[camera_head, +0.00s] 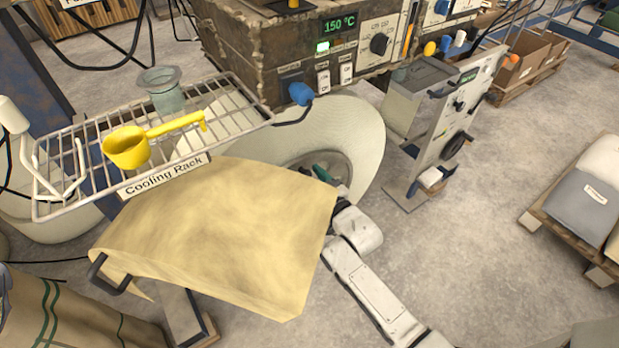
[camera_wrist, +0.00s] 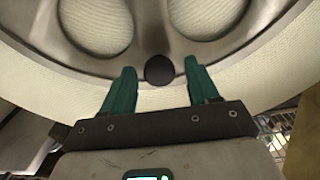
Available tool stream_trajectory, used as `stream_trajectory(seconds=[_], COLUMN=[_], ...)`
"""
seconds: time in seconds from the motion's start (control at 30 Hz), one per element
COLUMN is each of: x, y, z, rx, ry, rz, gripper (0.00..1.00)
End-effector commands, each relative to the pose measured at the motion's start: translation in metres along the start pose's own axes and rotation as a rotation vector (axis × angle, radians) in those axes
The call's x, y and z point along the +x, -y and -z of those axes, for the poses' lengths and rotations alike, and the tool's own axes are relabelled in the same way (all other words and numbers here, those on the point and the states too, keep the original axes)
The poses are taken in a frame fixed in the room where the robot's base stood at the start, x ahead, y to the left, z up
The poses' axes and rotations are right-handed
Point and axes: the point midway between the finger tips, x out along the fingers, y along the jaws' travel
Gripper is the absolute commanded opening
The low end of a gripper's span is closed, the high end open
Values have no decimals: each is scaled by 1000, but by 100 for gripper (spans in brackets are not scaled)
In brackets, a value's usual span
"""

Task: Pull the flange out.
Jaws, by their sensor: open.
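The flange (camera_wrist: 110,63) is a grey metal disc with large openings that show the cream roll behind it. It fills the top of the wrist view. A round black knob (camera_wrist: 159,70) stands out at its lower middle. My gripper (camera_wrist: 158,80) has two green fingers, open, one to each side of the knob. I cannot tell whether they touch it. In the head view the flange (camera_head: 296,163) sits in the end of the big cream roll (camera_head: 362,150), partly hidden by the yellow sheet. My gripper (camera_head: 323,171) is at the flange there.
A draped yellow sheet (camera_head: 215,230) lies just left of my arm. The cooling rack (camera_head: 75,165) holds a yellow scoop (camera_head: 130,147) and a glass vessel (camera_head: 163,88). A control panel (camera_head: 458,110) stands to the right.

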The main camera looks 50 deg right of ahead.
Motion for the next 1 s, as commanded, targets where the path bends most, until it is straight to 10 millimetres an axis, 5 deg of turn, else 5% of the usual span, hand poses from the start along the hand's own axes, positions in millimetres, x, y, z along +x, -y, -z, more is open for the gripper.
stream_trajectory(seconds=[0.63, 1.0], x=[0, -12], y=[0, -3], z=[0, 1], rx=[-1, -6], ry=[0, 2], rz=[0, -2], gripper=[0, 0])
